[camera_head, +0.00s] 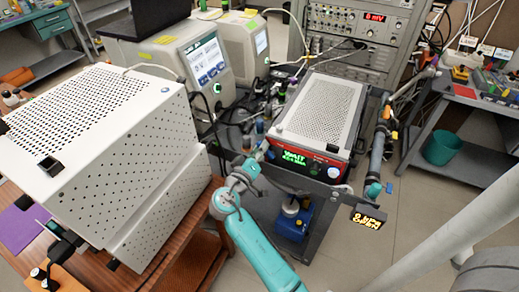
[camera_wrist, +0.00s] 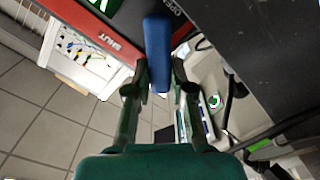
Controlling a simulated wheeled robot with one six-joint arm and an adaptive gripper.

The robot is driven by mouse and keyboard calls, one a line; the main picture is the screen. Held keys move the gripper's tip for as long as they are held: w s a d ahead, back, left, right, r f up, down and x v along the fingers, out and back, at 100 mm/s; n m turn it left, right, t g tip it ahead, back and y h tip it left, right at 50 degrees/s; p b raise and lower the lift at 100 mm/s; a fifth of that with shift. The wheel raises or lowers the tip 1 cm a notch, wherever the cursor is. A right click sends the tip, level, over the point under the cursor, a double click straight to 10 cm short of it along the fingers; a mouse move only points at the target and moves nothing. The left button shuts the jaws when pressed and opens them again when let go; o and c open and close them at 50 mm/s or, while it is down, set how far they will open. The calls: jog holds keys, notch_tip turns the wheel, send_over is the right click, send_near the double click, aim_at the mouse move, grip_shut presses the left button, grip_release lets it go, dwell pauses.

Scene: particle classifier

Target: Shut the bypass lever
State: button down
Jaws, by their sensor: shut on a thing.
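The bypass lever (camera_wrist: 157,45) is a blue bar, seen in the wrist view between the words SHUT on the left and OPEN on the right, nearer OPEN. My gripper (camera_wrist: 159,72) has its two dark green fingers closed on either side of the lever. In the head view my gripper (camera_head: 262,150) is at the left front corner of the red-and-white device (camera_head: 322,110); I cannot make out the lever there. A small display (camera_head: 367,217) at the right end of the grey bar reads "0 kPa OPEN".
A large white perforated box (camera_head: 110,150) stands close on the left on a wooden table (camera_head: 195,215). A blue pump-like unit (camera_head: 292,222) sits low beyond my forearm. Pipes (camera_head: 378,145) run along the device's right side.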

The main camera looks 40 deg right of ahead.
aim_at(274, 142)
jog(key=m, duration=0.1)
jog(key=s+m, duration=0.1)
jog(key=r+m, duration=0.1)
jog(key=m, duration=0.1)
jog(key=shift+s+d, duration=0.15)
jog(key=shift+d, duration=0.1)
jog(key=shift+s+d+r+m, duration=0.1)
jog(key=shift+s+m, duration=0.2)
jog(key=shift+m, duration=0.55)
jog(key=shift+s+d+m, duration=0.1)
jog(key=shift+s+m, duration=0.15)
jog(key=shift+m, duration=0.55)
jog(key=shift+s+d+r+m, duration=0.1)
jog(key=shift+s+m, duration=0.2)
jog(key=shift+m, duration=0.55)
jog(key=shift+f, duration=0.1)
jog(key=c, duration=1)
grip_release()
jog(key=v, duration=1.2)
